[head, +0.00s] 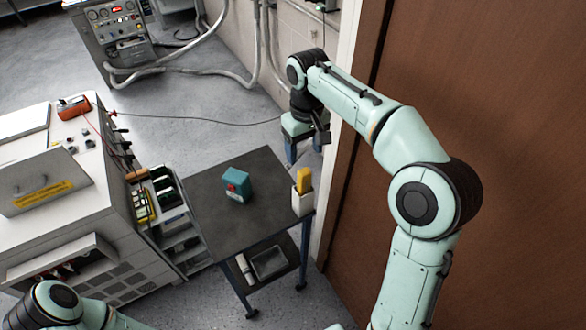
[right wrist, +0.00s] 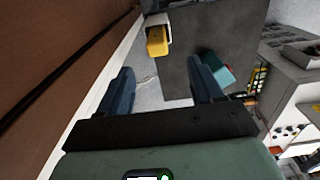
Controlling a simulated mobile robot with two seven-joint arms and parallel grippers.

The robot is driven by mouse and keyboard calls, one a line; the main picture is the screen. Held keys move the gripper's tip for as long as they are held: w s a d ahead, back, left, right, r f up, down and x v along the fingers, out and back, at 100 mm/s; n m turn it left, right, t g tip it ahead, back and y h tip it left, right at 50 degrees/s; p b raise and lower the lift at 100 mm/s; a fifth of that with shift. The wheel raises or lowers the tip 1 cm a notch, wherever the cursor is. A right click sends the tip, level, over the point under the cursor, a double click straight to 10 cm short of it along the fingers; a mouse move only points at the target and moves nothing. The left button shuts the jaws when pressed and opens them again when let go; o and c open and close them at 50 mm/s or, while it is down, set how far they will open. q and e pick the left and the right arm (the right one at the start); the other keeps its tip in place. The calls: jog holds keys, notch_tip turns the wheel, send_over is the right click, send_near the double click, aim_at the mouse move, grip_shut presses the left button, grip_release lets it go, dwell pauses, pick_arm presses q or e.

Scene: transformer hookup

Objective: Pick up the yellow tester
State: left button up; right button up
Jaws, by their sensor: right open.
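The yellow tester (head: 304,179) stands upright in a white holder (head: 302,204) at the right edge of a small dark table. In the right wrist view the tester (right wrist: 158,43) shows ahead of the fingers, with the white holder (right wrist: 155,19) around its lower part. My right gripper (head: 304,151) is open and empty, beyond the table's far right corner and apart from the tester. In the right wrist view the space between its fingertips (right wrist: 161,73) holds nothing. My left gripper is out of view; only part of my left arm shows at the bottom left.
A brown door (head: 520,120) is close to my right arm. A white cabinet (head: 90,225) with an orange meter (head: 74,108) and a thin cable (head: 200,120) is left. The tabletop is otherwise clear.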

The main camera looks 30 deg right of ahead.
aim_at(304, 173)
jog(key=shift+w+f, duration=0.25)
jog(key=shift+f, duration=0.1)
jog(key=f, duration=0.2)
jog(key=f+b, duration=0.1)
jog(key=f, duration=0.1)
jog(key=s+f, duration=0.1)
jog(key=f, duration=0.2)
jog(key=shift+w+f, duration=0.2)
jog(key=shift+f, duration=0.2)
jog(key=f, duration=0.5)
jog(key=shift+w+d+b, duration=0.2)
jog(key=shift+d+b, duration=0.1)
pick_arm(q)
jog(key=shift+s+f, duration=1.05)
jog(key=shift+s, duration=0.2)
pick_arm(e)
jog(key=shift+r, duration=0.1)
jog(key=c, duration=1.1)
